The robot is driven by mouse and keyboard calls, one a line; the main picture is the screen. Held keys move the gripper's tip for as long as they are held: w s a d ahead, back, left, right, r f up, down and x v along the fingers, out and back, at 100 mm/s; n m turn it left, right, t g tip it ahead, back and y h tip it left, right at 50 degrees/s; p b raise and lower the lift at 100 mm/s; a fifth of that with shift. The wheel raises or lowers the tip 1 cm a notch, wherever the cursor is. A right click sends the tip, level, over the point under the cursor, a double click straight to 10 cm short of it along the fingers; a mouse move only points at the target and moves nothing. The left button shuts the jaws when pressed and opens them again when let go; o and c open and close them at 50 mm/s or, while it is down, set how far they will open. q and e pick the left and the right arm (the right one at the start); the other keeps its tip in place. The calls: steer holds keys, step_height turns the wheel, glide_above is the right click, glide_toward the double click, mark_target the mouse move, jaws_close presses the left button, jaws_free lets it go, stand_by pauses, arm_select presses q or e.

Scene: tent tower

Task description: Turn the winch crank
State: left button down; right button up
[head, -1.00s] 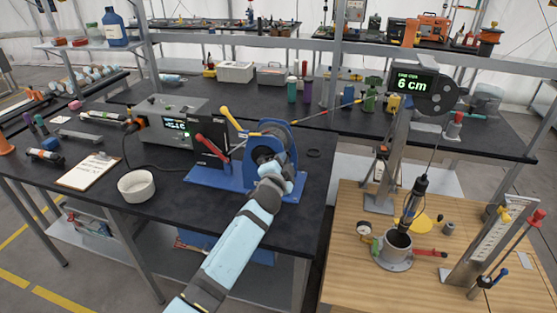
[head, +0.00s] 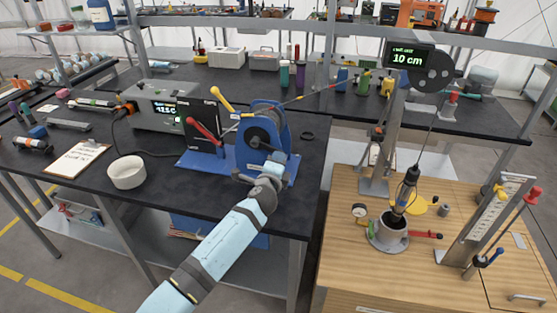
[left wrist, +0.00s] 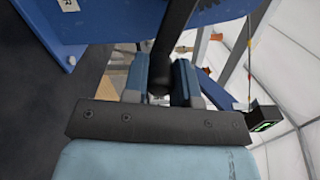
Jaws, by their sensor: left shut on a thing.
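The blue winch (head: 268,122) stands on its blue base plate on the dark bench. Its dark crank arm (left wrist: 176,32) runs down between my jaws in the left wrist view. My left gripper (head: 277,165) is at the low front of the winch, and in the left wrist view its two pads (left wrist: 161,80) are shut on the crank's dark knob. In the head view the gripper hides the knob. A cable display (head: 408,57) reads 10 cm. A dark cylindrical tool (head: 408,187) hangs on the cable over a grey cup (head: 392,222). My right gripper is out of view.
A red lever (head: 204,130) and a yellow lever (head: 222,98) rise just left of the winch. A lit control box (head: 160,105), a white bowl (head: 127,174) and a clipboard (head: 77,158) stand farther left. The wooden table (head: 345,265) is at the right.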

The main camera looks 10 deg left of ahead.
arm_select(q)
steer(key=shift+a+f+m, duration=0.1)
steer(key=shift+f+m, duration=0.2)
stand_by(0.4)
steer(key=c, duration=0.9)
jaws_free()
steer(key=s, duration=1.3)
steer(key=shift+s+a+r, duration=0.15)
steer(key=shift+s+a, duration=0.05)
steer(key=shift+s, duration=0.2)
